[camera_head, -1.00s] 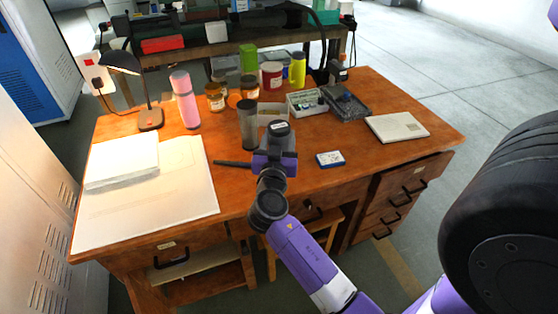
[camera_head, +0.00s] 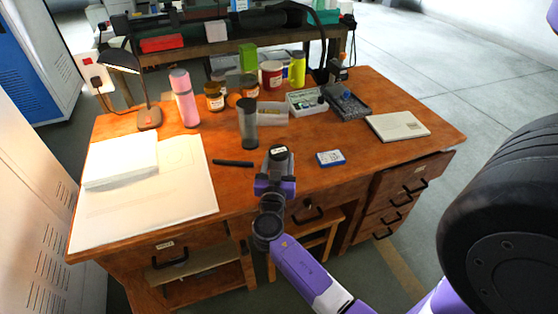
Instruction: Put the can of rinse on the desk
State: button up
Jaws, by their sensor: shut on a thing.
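My gripper (camera_head: 278,158) is over the near middle of the wooden desk (camera_head: 340,180), seen from behind. Its fingertips are hidden by its own dark and purple body. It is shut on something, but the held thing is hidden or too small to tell. I cannot say for sure which thing is the can of rinse. A red can with a pale lid (camera_head: 271,75) stands at the back of the desk, apart from my gripper. A dark grey cylinder (camera_head: 248,125) stands upright beyond my gripper to the left.
A pink bottle (camera_head: 185,98), brown jars (camera_head: 214,97), a yellow bottle (camera_head: 297,69) and a parts tray (camera_head: 307,102) stand farther back. A dark rod (camera_head: 233,163) and a blue box (camera_head: 331,158) flank my gripper. Papers (camera_head: 185,195) cover the left. The right front has bare wood.

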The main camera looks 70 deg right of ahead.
jog(key=shift+f, duration=0.15)
jog(key=o, duration=1.6)
jog(key=shift+r, duration=0.2)
jog(key=b+v, duration=0.2)
jog(key=v, duration=1)
jog(key=shift+s, duration=0.1)
